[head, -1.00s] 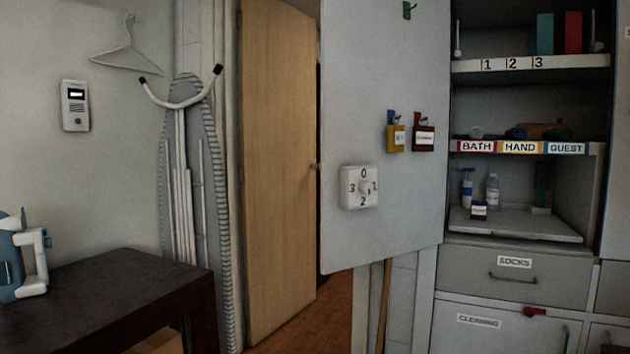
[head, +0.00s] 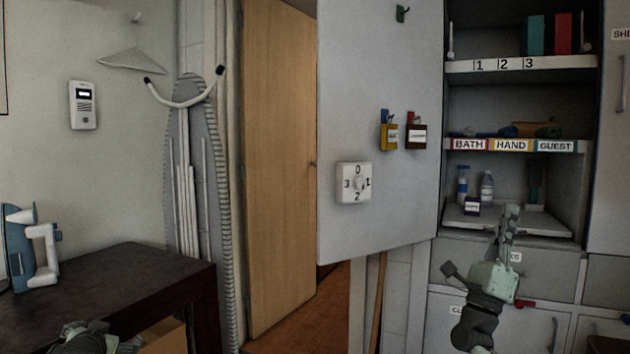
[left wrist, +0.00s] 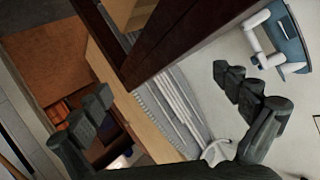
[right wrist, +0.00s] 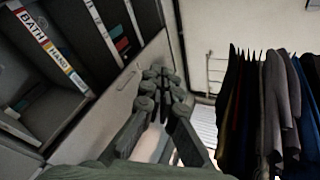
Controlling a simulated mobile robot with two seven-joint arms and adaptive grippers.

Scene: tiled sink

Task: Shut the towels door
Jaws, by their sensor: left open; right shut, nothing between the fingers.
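The grey towels door (head: 350,225) stands wide open, left of the shelves labelled BATH, HAND and GUEST (head: 510,146).
The dark table (head: 110,270) with a blue and white iron (head: 32,250) stands at the left. An ironing board (head: 190,130) and wooden door (head: 280,150) are behind. Small bottles (head: 486,187) stand on a shelf. Hanging clothes (right wrist: 270,110) show in the right wrist view.

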